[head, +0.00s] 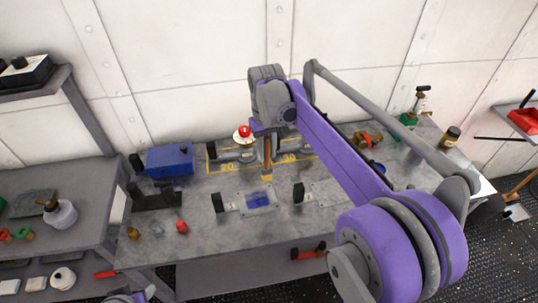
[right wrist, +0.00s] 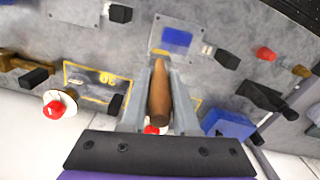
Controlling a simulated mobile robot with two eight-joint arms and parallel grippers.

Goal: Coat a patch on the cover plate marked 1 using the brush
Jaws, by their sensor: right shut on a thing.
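My right gripper (head: 267,143) is shut on the brown wooden handle of the brush (right wrist: 160,92) and holds it roughly upright, tip down. In the head view the brush tip is just behind a grey cover plate (head: 246,208) with a blue coated patch (head: 261,199). I cannot tell whether the tip touches anything. The patch also shows in the right wrist view (right wrist: 177,40). A second grey plate (head: 326,192) without blue on it lies to the right. Each plate has a black block beside it. The plate numbers are too small to read. My left gripper is not in view.
A blue box (head: 168,160) stands at the bench's back left. Behind the plates are yellow-outlined areas marked 20 and 30 and a red knob on a white disc (head: 244,133). A red part (head: 181,227) lies front left. The bench front centre is clear.

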